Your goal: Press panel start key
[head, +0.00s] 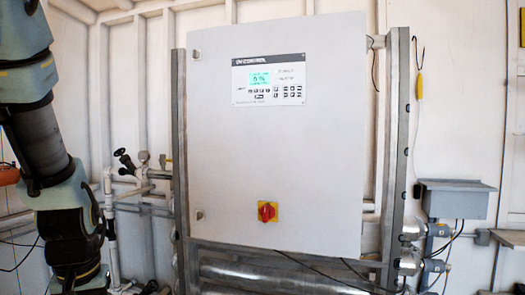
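The control panel plate (269,80) is in the upper middle of the head view, set on the front of a large white cabinet (275,160). The key labels are too small to read, so I cannot tell which one is the start key. My arm stands at the left edge, apart from the cabinet. My gripper is not in view.
A red rotary switch (267,212) on a yellow plate sits low on the cabinet. Metal posts (392,150) flank the cabinet, and pipes (285,278) run below it. Valves and pipework (128,165) stand at left. A grey box (457,198) with cables hangs at right.

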